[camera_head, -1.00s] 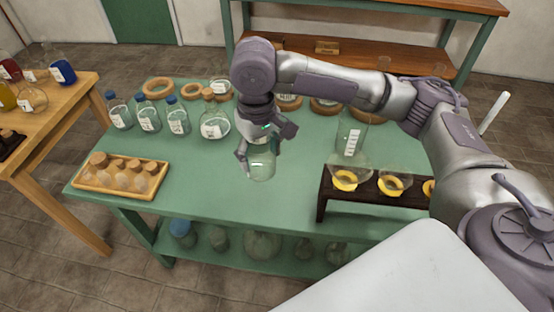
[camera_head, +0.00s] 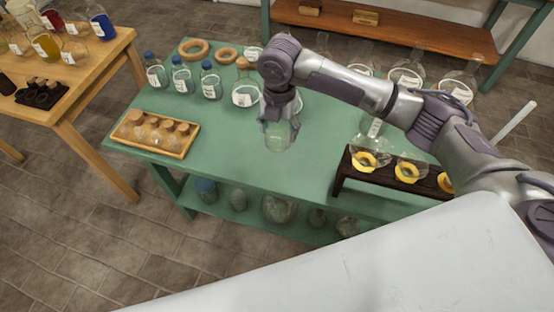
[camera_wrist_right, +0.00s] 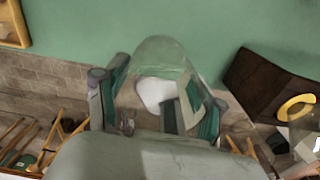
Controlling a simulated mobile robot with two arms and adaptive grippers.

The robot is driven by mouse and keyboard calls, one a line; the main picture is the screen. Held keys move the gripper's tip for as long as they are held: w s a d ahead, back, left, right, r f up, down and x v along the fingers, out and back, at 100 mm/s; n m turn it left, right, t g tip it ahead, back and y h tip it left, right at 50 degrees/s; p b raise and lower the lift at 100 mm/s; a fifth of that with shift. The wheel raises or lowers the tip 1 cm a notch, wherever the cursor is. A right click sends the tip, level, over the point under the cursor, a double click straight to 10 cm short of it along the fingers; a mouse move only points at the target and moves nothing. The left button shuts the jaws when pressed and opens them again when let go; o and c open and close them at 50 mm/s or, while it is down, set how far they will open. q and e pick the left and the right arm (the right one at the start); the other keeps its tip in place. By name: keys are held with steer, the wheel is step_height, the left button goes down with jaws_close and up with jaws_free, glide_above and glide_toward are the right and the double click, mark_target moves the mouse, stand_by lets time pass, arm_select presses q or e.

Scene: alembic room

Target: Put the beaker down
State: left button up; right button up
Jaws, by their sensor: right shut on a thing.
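My right gripper (camera_head: 279,124) is shut on a clear glass beaker (camera_head: 279,138) over the green table (camera_head: 240,175). In the right wrist view the beaker (camera_wrist_right: 160,60) sits between the two fingers (camera_wrist_right: 155,105), with the green tabletop (camera_wrist_right: 220,22) behind it. I cannot tell whether the beaker's base touches the table. My left gripper is not in view.
A wooden tray of corked jars (camera_head: 190,145) lies at the table's left. Blue-capped bottles (camera_head: 182,77) and a round flask (camera_head: 245,92) stand behind. A dark rack (camera_head: 350,170) with yellow rings stands right. The table's front middle is clear.

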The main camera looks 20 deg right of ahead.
steer(key=shift+a+f+n, duration=0.15)
steer(key=shift+f+n, duration=0.1)
steer(key=shift+n, duration=0.95)
steer(key=shift+f+n, duration=0.25)
steer(key=shift+n, duration=0.05)
step_height(320, 180, down, 9)
steer(key=shift+r+p, duration=0.1)
steer(key=shift+p, duration=0.8)
steer(key=shift+f, duration=0.4)
steer(key=shift+w, duration=0.1)
steer(key=shift+f, duration=0.1)
steer(key=shift+f, duration=0.15)
steer(key=o, duration=1.3)
